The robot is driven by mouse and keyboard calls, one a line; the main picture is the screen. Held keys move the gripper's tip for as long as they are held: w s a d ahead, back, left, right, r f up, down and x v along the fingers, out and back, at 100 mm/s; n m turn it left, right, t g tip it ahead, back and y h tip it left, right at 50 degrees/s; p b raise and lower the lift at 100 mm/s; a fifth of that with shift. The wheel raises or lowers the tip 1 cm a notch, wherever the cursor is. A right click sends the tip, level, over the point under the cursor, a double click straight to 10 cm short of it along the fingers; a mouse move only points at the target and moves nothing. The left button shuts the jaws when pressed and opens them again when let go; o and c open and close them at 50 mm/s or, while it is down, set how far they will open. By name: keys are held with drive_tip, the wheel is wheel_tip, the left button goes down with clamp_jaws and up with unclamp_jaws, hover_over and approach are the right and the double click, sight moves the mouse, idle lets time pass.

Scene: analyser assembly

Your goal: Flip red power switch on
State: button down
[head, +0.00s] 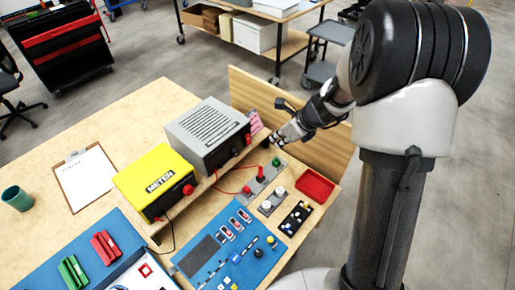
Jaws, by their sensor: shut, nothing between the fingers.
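A grey plate (268,178) on the bench carries an upright red piece (261,172) and a green knob (276,162). The red piece may be the red power switch, but it is too small to be sure. My gripper (278,138) reaches in from the right, beside the grey box (208,132) and above the far end of the plate. It is shut and empty. It appears apart from the red piece. The grey box has a dark front with a red knob (248,139) close to my gripper.
A yellow meter (155,181) stands left of the grey box. A blue panel (231,262), a red tray (315,186) and a black strip with knobs (296,218) lie in front. A wooden board (300,119) stands behind my gripper. A red wire runs to the plate.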

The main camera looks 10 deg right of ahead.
sight(248, 139)
drive_tip(key=w+a+r+b+x, duration=0.1)
drive_tip(key=b+x, duration=0.3)
drive_tip(key=x, duration=0.8)
drive_tip(key=shift+w+a, duration=0.35)
drive_tip(key=shift+w, duration=0.25)
drive_tip(key=shift+w+a+f, duration=0.2)
drive_tip(key=shift+w+f, duration=0.1)
drive_tip(key=shift+f, duration=0.05)
idle(0.3)
drive_tip(key=shift+r+p, duration=0.9)
drive_tip(key=shift+p, duration=0.1)
